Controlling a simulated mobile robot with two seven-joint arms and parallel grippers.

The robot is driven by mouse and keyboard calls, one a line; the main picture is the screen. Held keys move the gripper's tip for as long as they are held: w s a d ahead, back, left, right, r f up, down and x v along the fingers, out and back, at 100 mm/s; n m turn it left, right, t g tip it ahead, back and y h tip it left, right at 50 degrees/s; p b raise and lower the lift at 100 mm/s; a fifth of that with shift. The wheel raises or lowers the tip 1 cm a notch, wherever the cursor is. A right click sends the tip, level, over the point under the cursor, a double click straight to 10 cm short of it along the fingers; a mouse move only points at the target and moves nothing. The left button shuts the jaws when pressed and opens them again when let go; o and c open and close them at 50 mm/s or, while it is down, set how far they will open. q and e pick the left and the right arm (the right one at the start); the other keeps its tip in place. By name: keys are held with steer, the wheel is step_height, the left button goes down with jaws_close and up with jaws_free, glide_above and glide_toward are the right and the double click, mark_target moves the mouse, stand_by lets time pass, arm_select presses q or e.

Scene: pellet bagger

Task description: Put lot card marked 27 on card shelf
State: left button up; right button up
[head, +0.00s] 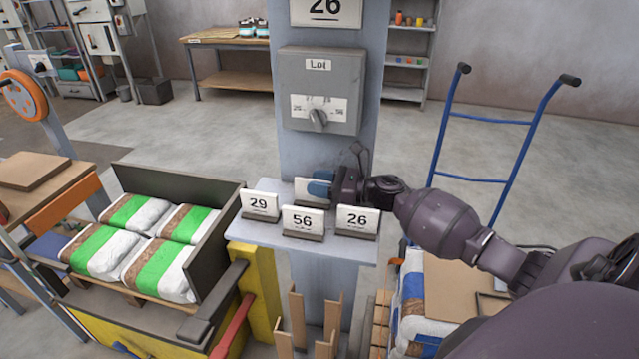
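The card shelf (250,232) is a pale grey ledge on the front of a grey column. Cards marked 29 (259,204), 56 (303,221) and 26 (358,220) stand upright on it in dark bases. Another white card (302,186) stands behind the 56 card, at the back of the shelf; its number is hidden. My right gripper (320,187) reaches in from the right, with a blue fingertip across this card's face. I cannot tell whether the fingers are closed on it. No card showing a 27 is readable. My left gripper is out of view.
A grey Lot box (320,90) with a knob is on the column above the shelf, under a 26 sign (326,10). Green-and-white bags (150,240) lie at left in a dark-walled bay. A blue hand truck (480,150) stands at right.

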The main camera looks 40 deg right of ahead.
steer(key=b+v, duration=0.1)
steer(key=v, duration=0.9)
steer(key=shift+s+d, duration=0.1)
steer(key=shift+v, duration=0.9)
steer(key=shift+r, duration=0.1)
